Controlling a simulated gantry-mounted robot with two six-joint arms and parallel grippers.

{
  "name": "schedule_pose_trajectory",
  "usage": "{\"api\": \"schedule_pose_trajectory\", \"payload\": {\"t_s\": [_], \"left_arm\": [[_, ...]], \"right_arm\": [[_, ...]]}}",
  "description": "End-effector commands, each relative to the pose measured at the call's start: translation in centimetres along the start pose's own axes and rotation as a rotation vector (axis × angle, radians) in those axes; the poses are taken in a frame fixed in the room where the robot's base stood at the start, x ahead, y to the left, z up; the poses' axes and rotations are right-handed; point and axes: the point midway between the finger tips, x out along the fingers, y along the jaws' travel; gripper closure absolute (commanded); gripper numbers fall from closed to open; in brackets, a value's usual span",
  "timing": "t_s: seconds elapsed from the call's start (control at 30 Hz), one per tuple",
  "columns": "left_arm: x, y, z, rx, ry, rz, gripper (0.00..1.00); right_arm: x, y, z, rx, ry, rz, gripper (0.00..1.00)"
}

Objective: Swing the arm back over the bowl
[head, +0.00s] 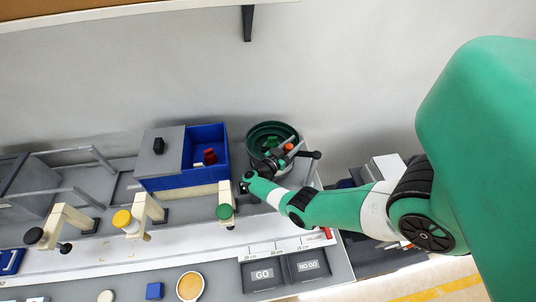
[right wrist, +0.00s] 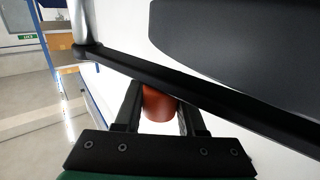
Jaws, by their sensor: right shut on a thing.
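The dark green bowl (head: 258,133) stands at the right end of the bench in the head view. My right gripper (head: 282,151) is at its near right side, over the rim. It is shut on an orange-red cylindrical knob (right wrist: 158,104), which sits between the fingers in the right wrist view; the knob also shows in the head view. A black bar (right wrist: 190,88) crosses just beyond the fingers from a grey post (right wrist: 79,25). I cannot tell whether the knob joins this bar. My left gripper is not in view.
A blue bin (head: 208,168) with a grey lid and a red piece stands left of the bowl. Cream brackets with black, yellow and green knobs (head: 225,211) line the bench. GO and NO GO trays (head: 265,276) lie in front. The wall is behind.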

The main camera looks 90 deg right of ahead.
Motion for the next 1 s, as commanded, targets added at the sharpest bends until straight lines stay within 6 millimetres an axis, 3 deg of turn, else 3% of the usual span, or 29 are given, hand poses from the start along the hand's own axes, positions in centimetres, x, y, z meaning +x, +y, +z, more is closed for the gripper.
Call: {"api": "schedule_pose_trajectory", "payload": {"t_s": [0.03,0.3,0.87,0.9,1.0], "left_arm": [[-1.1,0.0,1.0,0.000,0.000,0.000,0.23],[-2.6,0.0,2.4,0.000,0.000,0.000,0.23],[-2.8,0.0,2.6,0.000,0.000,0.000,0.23],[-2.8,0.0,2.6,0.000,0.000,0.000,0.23],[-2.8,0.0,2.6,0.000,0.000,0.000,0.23]], "right_arm": [[0.3,-0.2,0.7,0.003,-0.001,0.028,1.00],[1.3,-0.4,0.4,0.001,-0.002,0.139,1.00],[1.6,-0.4,0.0,-0.001,-0.002,0.169,1.00],[1.6,-0.4,0.0,-0.001,-0.002,0.169,0.56],[1.6,-0.4,0.0,-0.001,-0.001,0.169,0.38]]}}
